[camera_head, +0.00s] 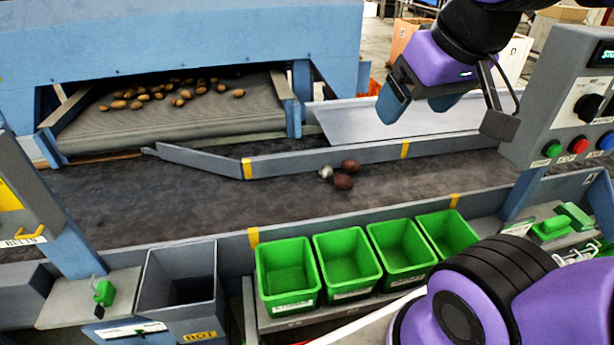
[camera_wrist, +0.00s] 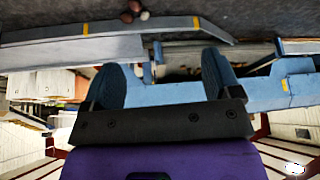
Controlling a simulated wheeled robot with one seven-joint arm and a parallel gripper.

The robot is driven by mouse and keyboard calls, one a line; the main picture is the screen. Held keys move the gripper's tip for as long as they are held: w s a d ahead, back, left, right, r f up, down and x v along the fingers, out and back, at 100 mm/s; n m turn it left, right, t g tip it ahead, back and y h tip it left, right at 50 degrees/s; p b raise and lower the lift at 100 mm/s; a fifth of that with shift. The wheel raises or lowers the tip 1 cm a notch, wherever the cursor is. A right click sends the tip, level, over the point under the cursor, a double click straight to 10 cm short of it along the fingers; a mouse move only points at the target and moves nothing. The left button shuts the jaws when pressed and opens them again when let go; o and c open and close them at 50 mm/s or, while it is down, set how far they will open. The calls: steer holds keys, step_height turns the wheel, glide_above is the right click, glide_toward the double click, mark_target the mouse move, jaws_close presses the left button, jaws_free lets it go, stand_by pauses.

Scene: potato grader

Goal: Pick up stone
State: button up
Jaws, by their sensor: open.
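A small pale grey lump, which looks like the stone (camera_head: 326,172), lies on the dark belt just in front of the guide rail. Two reddish-brown lumps lie close by it, one behind to its right (camera_head: 350,165) and one in front to its right (camera_head: 343,182). The pale stone also shows at the top edge of the wrist view (camera_wrist: 145,15), beside the brown ones. My gripper (camera_head: 420,103) is open and empty, well above and to the right of the stone. Its two blue fingers show spread apart in the wrist view (camera_wrist: 164,80).
Brown potatoes (camera_head: 180,95) lie on the upper conveyor (camera_head: 150,122). An angled rail (camera_head: 300,160) runs along the belt. Several green bins (camera_head: 287,297) and a grey bin marked ROT (camera_head: 180,312) stand in front. A control box (camera_head: 580,110) is at right. The belt's left side is clear.

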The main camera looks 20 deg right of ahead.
steer(key=w+m, duration=0.1)
steer(key=n+g, duration=0.3)
steer(key=n, duration=3.2)
glide_above(326, 168)
steer(key=s, duration=0.2)
steer(key=f, duration=2.3)
steer(key=a+f, duration=0.1)
steer(key=f, duration=1.6)
steer(key=shift+w+d, duration=0.15)
steer(key=shift+w, duration=0.25)
steer(key=shift+w+d+f, duration=0.1)
steer(key=shift+w+f, duration=0.1)
steer(key=shift+f, duration=0.65)
steer(key=shift+w+d+f, duration=0.15)
steer(key=shift+w+f, duration=0.05)
steer(key=shift+f, duration=0.6)
steer(key=shift+w+d+f, duration=0.1)
steer(key=shift+w+f, duration=0.1)
steer(key=shift+f, duration=0.65)
